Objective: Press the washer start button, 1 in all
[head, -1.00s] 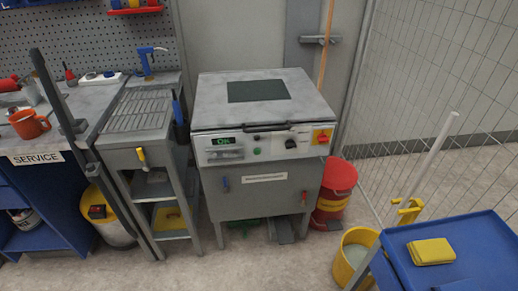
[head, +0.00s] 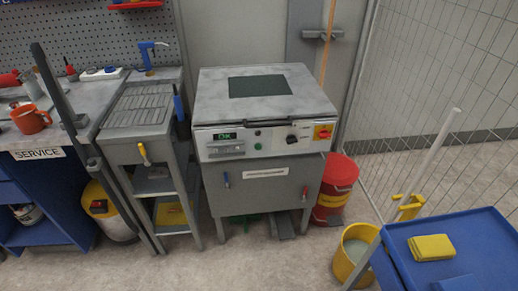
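The washer (head: 265,140) is a grey metal cabinet in the middle of the head view, with its lid (head: 212,92) down. Its front panel carries a lit green display (head: 227,136), a small green button (head: 257,146), a black knob (head: 292,139) and a red switch on a yellow plate (head: 324,132). A small dark button (head: 257,132) sits above the green one. The panel is unobstructed. Neither of my grippers shows in the view.
A grated side stand (head: 140,110) and a service bench (head: 50,140) are on the left. A red bin (head: 340,175), a yellow bucket (head: 352,262) and a blue cart (head: 480,250) with a yellow sponge (head: 432,247) are on the right. Floor in front of the washer is clear.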

